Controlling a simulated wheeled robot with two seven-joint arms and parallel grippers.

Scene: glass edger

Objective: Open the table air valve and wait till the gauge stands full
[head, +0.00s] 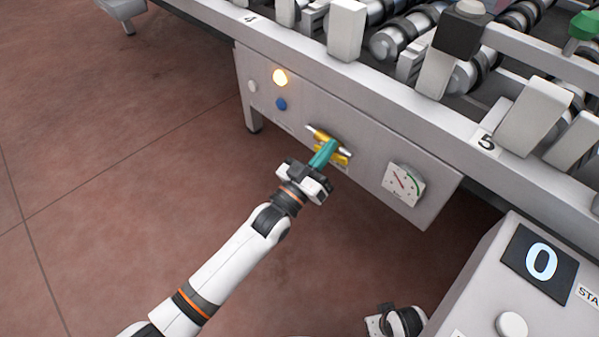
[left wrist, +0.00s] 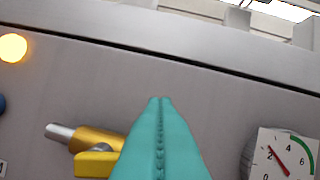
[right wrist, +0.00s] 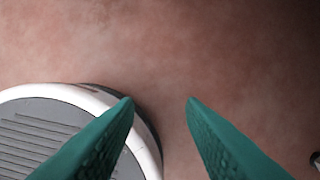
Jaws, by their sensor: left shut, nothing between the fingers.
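The table air valve (head: 319,134) has a brass body on a silver pipe and a yellow handle, on the grey front panel. In the left wrist view the valve's yellow handle (left wrist: 95,163) shows beside the teal fingers, which hide the rest. My left gripper (head: 322,157) is shut and empty, its tips in front of the valve; contact is unclear. The gauge (head: 403,184) is right of the valve; it also shows in the left wrist view (left wrist: 283,155). Its red needle points up-left near the 2, outside the green arc. My right gripper (right wrist: 160,105) is open and empty over the floor.
A lit amber lamp (head: 280,77) and a blue button (head: 281,104) sit left of the valve. The roller table (head: 400,100) rises above the panel. A console (head: 485,290) showing 0 stands at lower right. The floor at left is clear.

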